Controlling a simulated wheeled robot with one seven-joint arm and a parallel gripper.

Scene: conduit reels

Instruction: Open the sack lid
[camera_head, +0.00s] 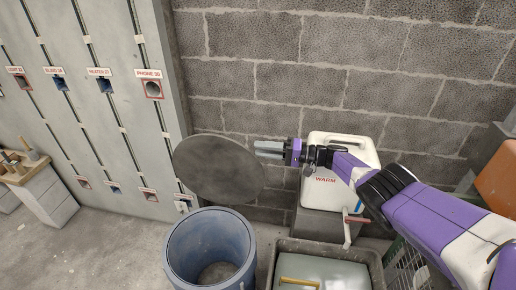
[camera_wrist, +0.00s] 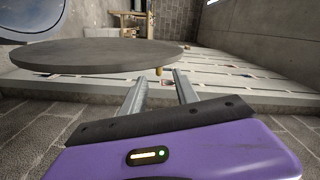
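The round grey lid (camera_head: 218,168) is tilted up behind the blue bin (camera_head: 210,250), whose mouth is uncovered. I can see a little of the bin's inside. My gripper (camera_head: 258,148) is at the lid's upper right edge. In the wrist view the fingers of my gripper (camera_wrist: 158,78) are apart with nothing clearly between them. I cannot tell whether they touch the lid.
A white container marked "WARM" (camera_head: 341,150) stands behind my arm. A grey tub (camera_head: 270,262) with a yellow-handled thing sits right of the bin. Floor at left is clear.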

